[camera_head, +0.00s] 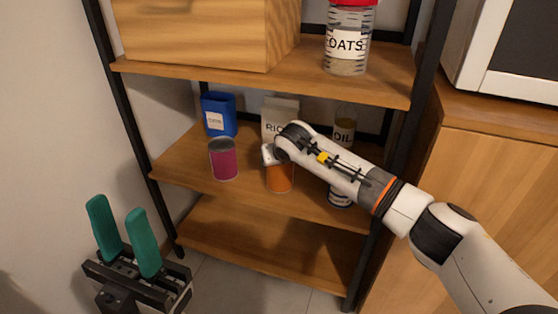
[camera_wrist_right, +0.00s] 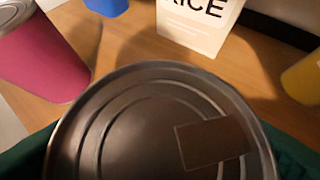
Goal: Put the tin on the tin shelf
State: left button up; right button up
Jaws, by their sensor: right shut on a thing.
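My right gripper (camera_wrist_right: 160,155) is shut on this tin, with green fingers at both sides of the lid. In the head view my right wrist hides the fingers and part of the tin. I cannot tell if its base touches the shelf. My left gripper (camera_head: 116,208) is open and empty at the lower left, away from the shelves.
The magenta tin (camera_head: 223,160), a blue container (camera_head: 218,114), the RICE box (camera_head: 280,108) and an OIL bottle (camera_head: 343,125) share the middle shelf. An OATS jar (camera_head: 348,42) and a wooden box (camera_head: 195,32) stand above. The bottom shelf (camera_head: 250,245) looks clear.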

jog(key=shift+f, duration=0.1)
jog(key=o, duration=1.3)
